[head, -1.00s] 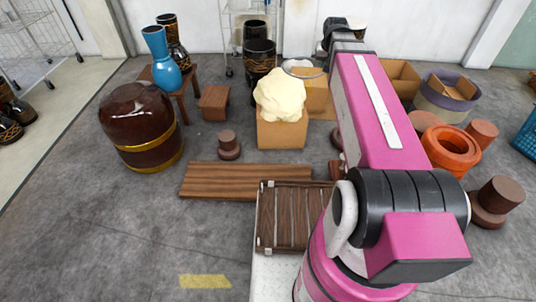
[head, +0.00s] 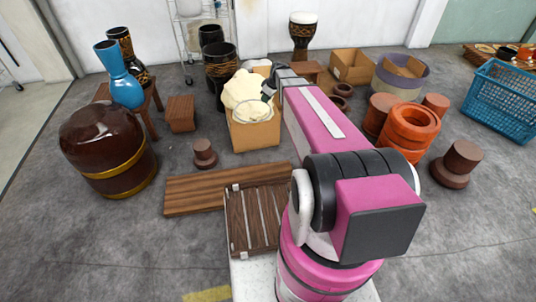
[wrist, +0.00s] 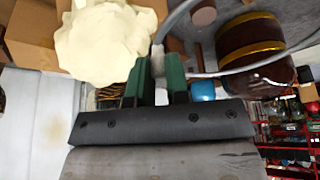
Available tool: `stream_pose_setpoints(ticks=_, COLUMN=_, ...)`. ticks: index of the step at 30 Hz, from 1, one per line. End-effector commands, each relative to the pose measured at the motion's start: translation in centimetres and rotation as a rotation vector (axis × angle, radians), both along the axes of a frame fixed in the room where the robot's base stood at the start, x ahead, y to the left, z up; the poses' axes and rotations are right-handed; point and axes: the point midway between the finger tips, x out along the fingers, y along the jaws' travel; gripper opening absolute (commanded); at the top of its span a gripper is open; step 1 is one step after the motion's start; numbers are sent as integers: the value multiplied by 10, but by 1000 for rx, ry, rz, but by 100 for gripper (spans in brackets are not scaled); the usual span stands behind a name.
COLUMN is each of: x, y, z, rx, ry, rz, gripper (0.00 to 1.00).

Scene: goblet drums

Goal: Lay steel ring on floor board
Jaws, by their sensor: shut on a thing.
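The steel ring (head: 252,113) is a thin grey hoop. In the head view it shows in front of the cream bundle, above the cardboard box; I cannot tell whether it touches either. In the wrist view the ring (wrist: 238,71) curves off to the right from the fingers. My gripper (wrist: 157,67) is shut on its edge with green-padded fingers. In the head view my gripper (head: 269,93) is small and partly hidden by my arm. The floor board (head: 205,191), a brown wooden plank, lies flat on the floor, nearer than the box, with its visible top bare.
The cardboard box (head: 257,137) with the cream bundle (head: 240,90) stands behind the board. A brown drum shell (head: 105,150) stands left, and a small brown spool (head: 205,155) just behind the board. A slatted wooden tray (head: 240,222) is close in front. Floor left of the board is clear.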

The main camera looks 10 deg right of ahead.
Motion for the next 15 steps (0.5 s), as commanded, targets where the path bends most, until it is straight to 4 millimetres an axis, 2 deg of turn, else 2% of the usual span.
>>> stream_pose_setpoints(ticks=1, x=7, y=-1, z=-21, rx=3, ry=4, rz=51, gripper=0)
stream_pose_setpoints(ticks=6, x=11, y=-1, z=-84, rx=2, ry=4, rz=246, gripper=0)
stream_pose_setpoints(ticks=15, x=6, y=-2, z=-202, rx=3, ry=5, rz=592, gripper=0)
